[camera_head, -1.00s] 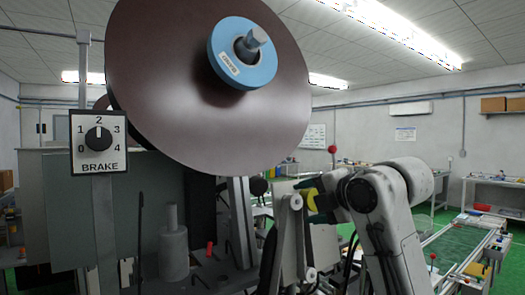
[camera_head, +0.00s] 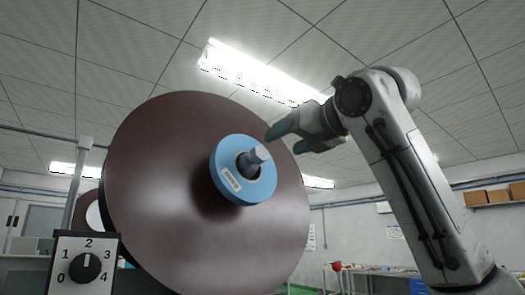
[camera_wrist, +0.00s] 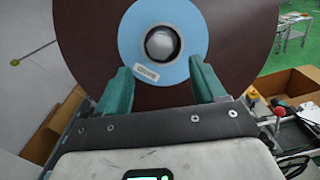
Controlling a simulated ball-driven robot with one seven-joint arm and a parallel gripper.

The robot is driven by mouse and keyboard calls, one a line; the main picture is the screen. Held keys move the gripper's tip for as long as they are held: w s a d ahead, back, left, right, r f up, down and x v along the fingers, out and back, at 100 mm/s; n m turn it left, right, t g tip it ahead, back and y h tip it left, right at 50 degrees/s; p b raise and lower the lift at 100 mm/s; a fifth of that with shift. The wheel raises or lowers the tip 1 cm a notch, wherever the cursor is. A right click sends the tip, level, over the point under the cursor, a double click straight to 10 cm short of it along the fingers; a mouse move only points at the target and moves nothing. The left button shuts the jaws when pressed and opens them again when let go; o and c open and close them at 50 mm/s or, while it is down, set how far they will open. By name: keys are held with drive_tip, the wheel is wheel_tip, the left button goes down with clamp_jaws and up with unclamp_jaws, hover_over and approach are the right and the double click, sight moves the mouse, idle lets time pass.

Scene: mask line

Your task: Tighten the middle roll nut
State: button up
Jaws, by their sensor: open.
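A large dark brown disc (camera_head: 150,190) fills the left half of the head view. At its middle is a blue ring (camera_head: 227,189) with a white label, around a grey nut (camera_head: 258,156) on a short shaft. In the wrist view the grey nut (camera_wrist: 162,44) sits inside the blue ring (camera_wrist: 185,14), beyond my fingertips. My gripper (camera_head: 278,140) is open, with its two green fingers spread to the right of the nut in the head view. The wrist view shows my gripper (camera_wrist: 160,72) with nothing between its fingers.
A brake dial (camera_head: 85,266) numbered 0 to 4 stands at lower left, its pointer near 2. Cardboard boxes (camera_head: 490,197) sit on a shelf at far right. In the wrist view, boxes (camera_wrist: 288,92) and a red knob (camera_wrist: 279,111) lie at right.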

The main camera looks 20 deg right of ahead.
sight(263, 153)
drive_tip(key=p+x, duration=0.3)
drive_tip(key=x, duration=0.6)
drive_tip(key=shift+f, duration=0.1)
drive_tip(key=c, duration=1.1)
